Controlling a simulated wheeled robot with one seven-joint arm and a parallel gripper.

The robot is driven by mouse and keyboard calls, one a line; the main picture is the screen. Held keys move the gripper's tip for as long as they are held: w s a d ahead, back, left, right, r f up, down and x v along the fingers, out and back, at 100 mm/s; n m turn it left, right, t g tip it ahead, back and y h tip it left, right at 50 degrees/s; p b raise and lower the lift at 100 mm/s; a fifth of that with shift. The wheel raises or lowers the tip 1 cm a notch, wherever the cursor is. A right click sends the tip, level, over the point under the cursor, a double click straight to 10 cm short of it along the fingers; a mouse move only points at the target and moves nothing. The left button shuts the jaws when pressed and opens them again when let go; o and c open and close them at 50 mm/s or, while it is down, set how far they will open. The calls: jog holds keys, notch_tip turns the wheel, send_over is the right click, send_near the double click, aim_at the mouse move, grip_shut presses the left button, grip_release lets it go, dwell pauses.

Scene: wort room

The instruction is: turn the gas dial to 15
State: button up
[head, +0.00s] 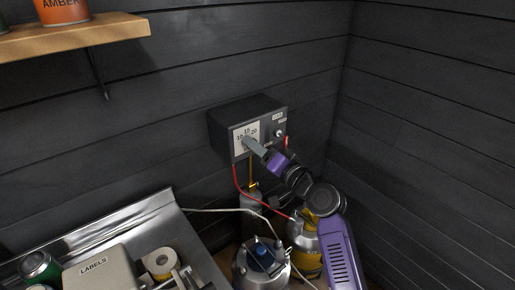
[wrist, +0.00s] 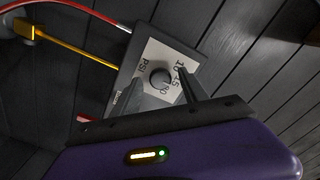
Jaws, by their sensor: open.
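The gas dial (wrist: 160,78) is a small round dark knob on a white scale plate marked 10, 15, 20 and PSI in the wrist view. The plate (head: 239,130) is on the front of a dark wall box (head: 222,135). My gripper (head: 249,143) reaches the plate from the lower right and hides the knob in the head view. In the wrist view my gripper (wrist: 158,80) is open, with one finger on each side of the knob. Whether the fingers touch it, and where its pointer stands, I cannot tell.
A small switch or knob (head: 280,133) with labels sits at the box's right. A red hose (head: 235,178) and yellow hose (head: 253,170) hang below. Metal vessels (head: 260,265) stand beneath. A steel counter (head: 185,235) is at the left, a wooden shelf (head: 80,36) above.

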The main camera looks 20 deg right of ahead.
jog(key=b+v, duration=0.1)
jog(key=v, duration=0.6)
jog(key=shift+s, duration=0.35)
jog(key=shift+d, duration=0.1)
